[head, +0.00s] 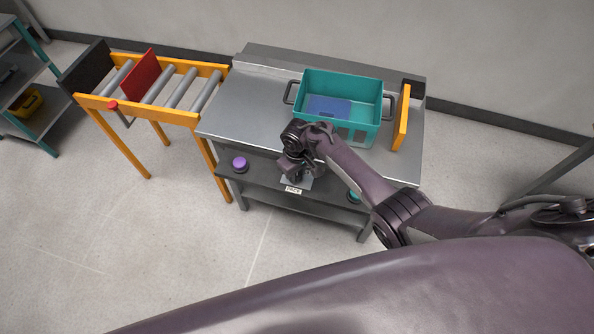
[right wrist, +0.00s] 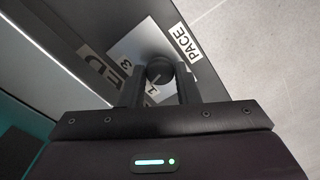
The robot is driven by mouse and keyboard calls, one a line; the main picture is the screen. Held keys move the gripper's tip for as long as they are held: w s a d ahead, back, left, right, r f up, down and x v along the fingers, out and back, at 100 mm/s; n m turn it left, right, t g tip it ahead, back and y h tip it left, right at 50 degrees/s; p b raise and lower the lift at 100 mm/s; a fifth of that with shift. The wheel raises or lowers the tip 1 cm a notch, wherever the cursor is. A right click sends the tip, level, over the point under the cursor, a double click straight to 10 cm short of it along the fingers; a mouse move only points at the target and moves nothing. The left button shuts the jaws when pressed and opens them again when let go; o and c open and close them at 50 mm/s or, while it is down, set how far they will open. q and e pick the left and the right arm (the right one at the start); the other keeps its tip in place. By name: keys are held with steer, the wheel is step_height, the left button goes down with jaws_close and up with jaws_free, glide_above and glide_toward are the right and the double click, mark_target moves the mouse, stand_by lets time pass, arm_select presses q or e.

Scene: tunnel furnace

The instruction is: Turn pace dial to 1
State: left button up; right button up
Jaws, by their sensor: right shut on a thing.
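The pace dial shows in the right wrist view as a dark round knob (right wrist: 158,70) on a pale plate (right wrist: 140,46). A "PACE" label (right wrist: 186,42) is beside it, and a "3" is printed on the plate. Another mark near the knob's lower edge looks like a 1. My right gripper (right wrist: 160,86) is shut on the knob, with one finger on each side. In the head view my right gripper (head: 294,172) covers the dial, just above the PACE label (head: 293,189). The dial's pointer cannot be made out. My left gripper is not in view.
A teal bin (head: 376,104) with a blue piece inside stands on the steel bench (head: 238,119). A purple button (head: 240,163) is left of the dial, and a teal one (head: 353,196) is right. A roller conveyor (head: 206,123) stands at left. The floor in front is clear.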

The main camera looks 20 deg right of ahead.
mark_target(297, 176)
steer(key=n, duration=0.3)
steer(key=shift+n, duration=2.1)
steer(key=o, duration=1)
steer(key=shift+c, duration=0.2)
step_height(297, 176, up, 8)
steer(key=shift+f+p, duration=0.1)
steer(key=shift+p, duration=1.15)
